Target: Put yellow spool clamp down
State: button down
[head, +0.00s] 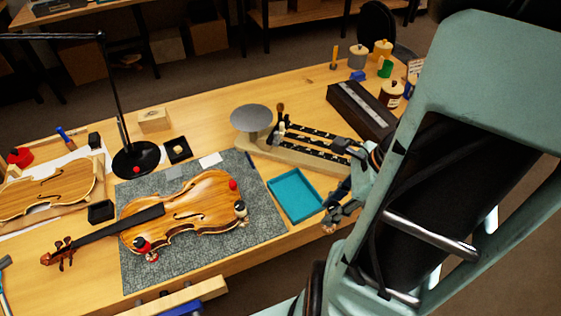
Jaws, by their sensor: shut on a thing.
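My gripper (338,211) is at the right of the bench, just right of the teal tray (272,186) and near the front edge. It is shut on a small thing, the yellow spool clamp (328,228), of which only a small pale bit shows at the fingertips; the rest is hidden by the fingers. The violin (190,208) lies on the grey mat (262,250), left of the tray. Spool clamps with red and dark ends stand at its edge, one at the upper right (233,185) and others at the lower left (142,243). The teal tray looks empty.
A scale with a round grey pan (252,118) and dark beams stands behind the tray. A dark long box (362,110) and several jars are at the back right. A black lamp base (136,160) and a second violin body (50,190) are at the left.

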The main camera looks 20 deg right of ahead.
jog(key=shift+w, duration=0.35)
jog(key=w+f+b, duration=0.3)
jog(key=w+f, duration=0.1)
jog(key=w+a+f+b, duration=0.1)
jog(key=w+f+b, duration=0.2)
jog(key=w+f, duration=0.1)
jog(key=w+f+b, duration=0.4)
jog(key=w+f, duration=0.1)
jog(key=shift+a, duration=0.2)
jog(key=shift+f, duration=0.15)
jog(key=c, duration=1.6)
grip_release()
